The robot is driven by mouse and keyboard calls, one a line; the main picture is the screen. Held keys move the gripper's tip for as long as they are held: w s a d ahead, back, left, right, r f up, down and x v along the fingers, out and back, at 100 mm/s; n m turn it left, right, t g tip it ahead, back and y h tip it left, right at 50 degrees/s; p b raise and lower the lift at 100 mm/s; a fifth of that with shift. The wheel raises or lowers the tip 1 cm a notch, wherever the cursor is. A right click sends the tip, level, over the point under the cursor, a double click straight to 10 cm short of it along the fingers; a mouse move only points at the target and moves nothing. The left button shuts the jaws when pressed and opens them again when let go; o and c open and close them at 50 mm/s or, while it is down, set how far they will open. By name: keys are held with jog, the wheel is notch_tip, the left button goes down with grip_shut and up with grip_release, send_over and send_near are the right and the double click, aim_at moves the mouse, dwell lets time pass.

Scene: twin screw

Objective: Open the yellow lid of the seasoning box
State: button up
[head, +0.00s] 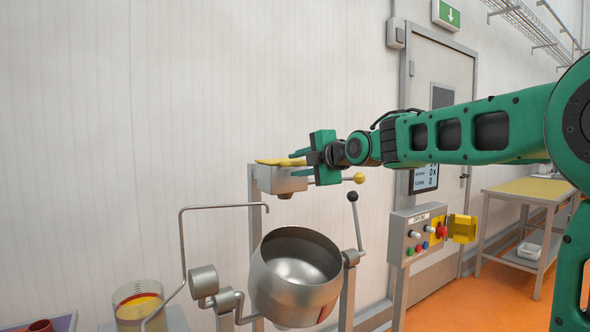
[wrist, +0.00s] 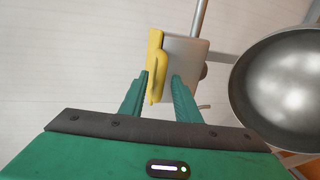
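The seasoning box (head: 283,182) is a grey metal box on a post by the wall, left of my gripper. Its yellow lid (head: 272,162) lies flat along the top and looks closed. My gripper (head: 298,163) is at the box's right end, its fingers pointing left, one slightly above lid height and one lower. In the wrist view the fingers (wrist: 161,76) are apart. The near end of the yellow lid (wrist: 155,60) shows between them, close to the left finger; the grey box (wrist: 184,58) lies ahead of the right finger. Contact cannot be told.
A steel kettle (head: 296,278) stands below the box, with a black-knobbed lever (head: 354,212) at its right. A control panel (head: 417,232) stands further right.

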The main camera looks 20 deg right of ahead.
jog(key=shift+w+a+f, duration=0.1)
jog(key=shift+w+a, duration=0.05)
jog(key=shift+w, duration=0.3)
grip_shut()
